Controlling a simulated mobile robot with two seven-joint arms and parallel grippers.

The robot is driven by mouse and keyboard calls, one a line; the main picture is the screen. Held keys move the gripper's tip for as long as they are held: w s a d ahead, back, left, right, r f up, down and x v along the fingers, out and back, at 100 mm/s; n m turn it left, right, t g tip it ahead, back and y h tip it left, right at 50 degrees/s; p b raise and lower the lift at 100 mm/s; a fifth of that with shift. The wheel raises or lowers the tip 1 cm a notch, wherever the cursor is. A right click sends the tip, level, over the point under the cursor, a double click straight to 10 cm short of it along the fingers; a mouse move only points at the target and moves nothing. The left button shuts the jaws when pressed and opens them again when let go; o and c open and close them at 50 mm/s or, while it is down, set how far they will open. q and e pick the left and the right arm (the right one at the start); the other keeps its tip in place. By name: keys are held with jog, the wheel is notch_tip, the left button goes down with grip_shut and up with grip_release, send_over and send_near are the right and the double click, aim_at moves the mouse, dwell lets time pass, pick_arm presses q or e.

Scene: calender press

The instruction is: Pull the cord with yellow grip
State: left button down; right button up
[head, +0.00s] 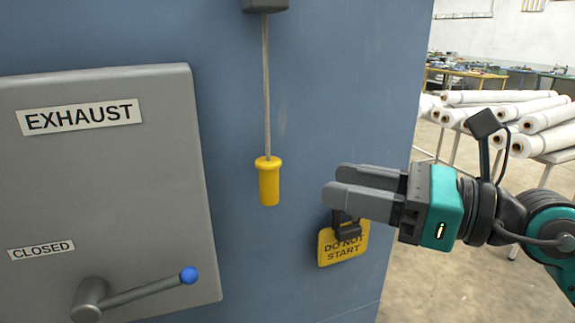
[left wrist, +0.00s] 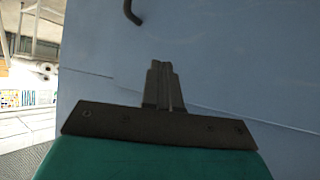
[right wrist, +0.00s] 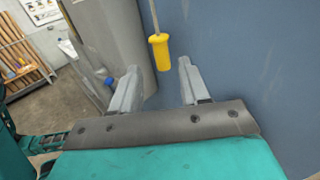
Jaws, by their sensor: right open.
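The cord (head: 266,90) hangs straight down from a dark box on the blue wall, with the yellow grip (head: 268,182) at its lower end. My right gripper (head: 332,181) is open and empty, to the right of the grip and apart from it. In the right wrist view the yellow grip (right wrist: 159,52) shows beyond and between the fingertips (right wrist: 158,66), with the cord above it. My left gripper (left wrist: 161,66) shows only in the left wrist view; its fingers are together with nothing seen between them, facing a blue panel.
A grey exhaust panel (head: 110,200) with a blue-knobbed lever (head: 140,291) stands left of the cord. A yellow "DO NOT START" tag (head: 333,255) hangs just below my right fingers, partly covered. White rolls (head: 545,112) lie on a rack at the right.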

aim_at(277, 172)
pick_arm(q)
jog(key=shift+s+a+f+y+p, duration=0.1)
jog(key=shift+s+a+y+p, duration=0.2)
jog(key=shift+s+a+p, duration=0.35)
pick_arm(e)
jog(key=x, duration=0.9)
jog(key=shift+w+a, duration=0.15)
jog(key=shift+a, duration=0.1)
pick_arm(q)
jog(key=shift+w+d, duration=0.15)
jog(key=shift+d, duration=0.05)
